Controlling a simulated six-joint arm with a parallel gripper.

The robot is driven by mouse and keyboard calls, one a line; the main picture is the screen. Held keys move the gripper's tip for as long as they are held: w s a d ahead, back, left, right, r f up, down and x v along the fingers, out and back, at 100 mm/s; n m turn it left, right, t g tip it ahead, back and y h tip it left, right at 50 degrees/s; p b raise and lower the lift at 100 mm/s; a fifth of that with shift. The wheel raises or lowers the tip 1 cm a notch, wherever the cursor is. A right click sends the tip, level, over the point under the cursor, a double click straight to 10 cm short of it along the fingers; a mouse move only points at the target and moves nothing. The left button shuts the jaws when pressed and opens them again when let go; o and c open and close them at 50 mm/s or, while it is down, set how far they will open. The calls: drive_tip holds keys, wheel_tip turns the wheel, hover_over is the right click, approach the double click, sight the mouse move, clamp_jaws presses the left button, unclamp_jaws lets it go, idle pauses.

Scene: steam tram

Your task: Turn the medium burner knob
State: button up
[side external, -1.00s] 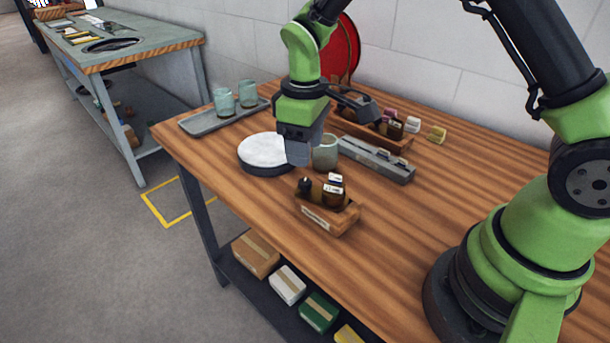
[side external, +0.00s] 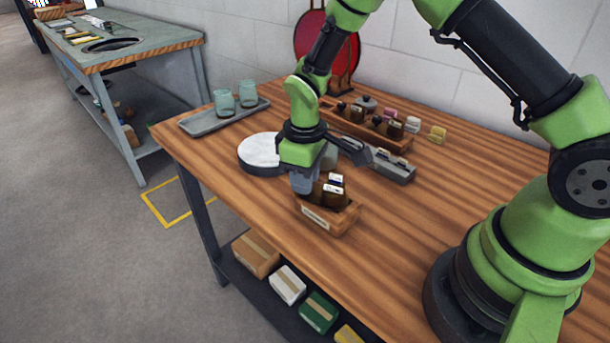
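No burner or knob that I can make out shows in the side view. My gripper (side external: 303,187) points down at the left end of a small wooden box (side external: 330,219) near the table's front edge. The box holds small dark bottles with white labels (side external: 334,188). The gripper covers the box's left end, where a dark bottle stood in view earlier. I cannot tell whether its fingers are open, shut or touching that bottle.
A round white-topped disc (side external: 257,150) lies behind left of the gripper. A greenish cup (side external: 331,156) is partly hidden behind it. A long grey box (side external: 394,170) and a wooden rack (side external: 397,143) stand behind. A tray (side external: 205,121) holds two cups.

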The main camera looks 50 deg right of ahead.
drive_tip(key=shift+m, duration=1.6)
drive_tip(key=o, duration=0.9)
drive_tip(key=shift+o, duration=0.2)
drive_tip(key=shift+r, duration=0.1)
wheel_tip(320, 180, up, 10)
